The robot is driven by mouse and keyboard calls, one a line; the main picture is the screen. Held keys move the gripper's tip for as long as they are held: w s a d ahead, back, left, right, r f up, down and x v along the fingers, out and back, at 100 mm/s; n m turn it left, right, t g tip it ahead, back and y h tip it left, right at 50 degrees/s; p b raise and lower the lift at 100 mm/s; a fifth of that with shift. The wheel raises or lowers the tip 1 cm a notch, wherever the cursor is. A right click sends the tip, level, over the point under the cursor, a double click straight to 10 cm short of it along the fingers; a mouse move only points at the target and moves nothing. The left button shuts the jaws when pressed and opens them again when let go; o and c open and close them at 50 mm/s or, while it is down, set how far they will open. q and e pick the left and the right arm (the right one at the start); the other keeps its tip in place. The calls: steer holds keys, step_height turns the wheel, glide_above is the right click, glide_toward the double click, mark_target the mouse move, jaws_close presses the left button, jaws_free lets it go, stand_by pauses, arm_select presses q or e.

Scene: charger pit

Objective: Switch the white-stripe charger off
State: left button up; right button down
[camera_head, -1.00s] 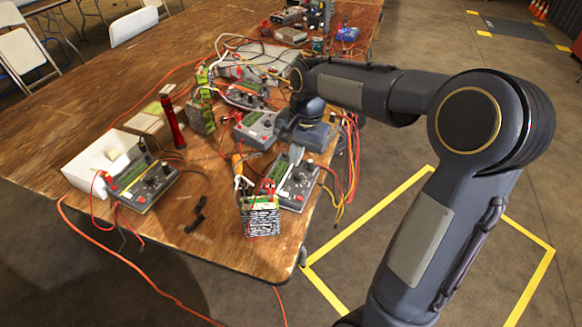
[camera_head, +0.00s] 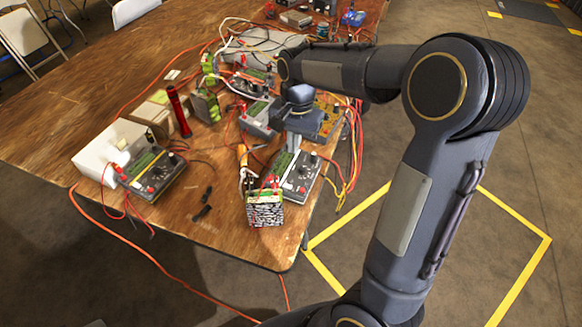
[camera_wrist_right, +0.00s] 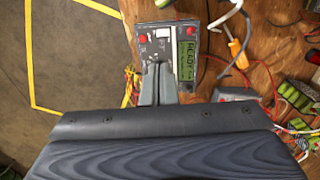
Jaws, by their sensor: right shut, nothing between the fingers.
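The charger with a pale, whitish stripe beside its green display (camera_head: 301,178) sits near the table's right edge. In the right wrist view it has a lit green display reading "READY" (camera_wrist_right: 188,60), red knobs and a dark panel. My right gripper (camera_head: 293,149) is over the far end of this charger, pointing down. In the right wrist view its fingertips (camera_wrist_right: 157,68) are shut with nothing between them, over the near part of the charger's panel. They hide part of the panel, and I cannot tell whether they touch it. My left gripper is not in view.
A charger with a yellow stripe (camera_head: 153,173) stands at the left beside a white box (camera_head: 100,150). A patterned battery pack (camera_head: 265,208) is in front of the pale-striped charger. Another charger (camera_head: 258,117) stands behind. Cables hang by the right edge.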

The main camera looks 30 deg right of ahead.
mark_target(290, 186)
steer(key=shift+f, duration=0.1)
steer(key=f, duration=1.4)
steer(key=shift+w+a, duration=0.25)
steer(key=shift+w, duration=0.05)
steer(key=shift+b, duration=0.3)
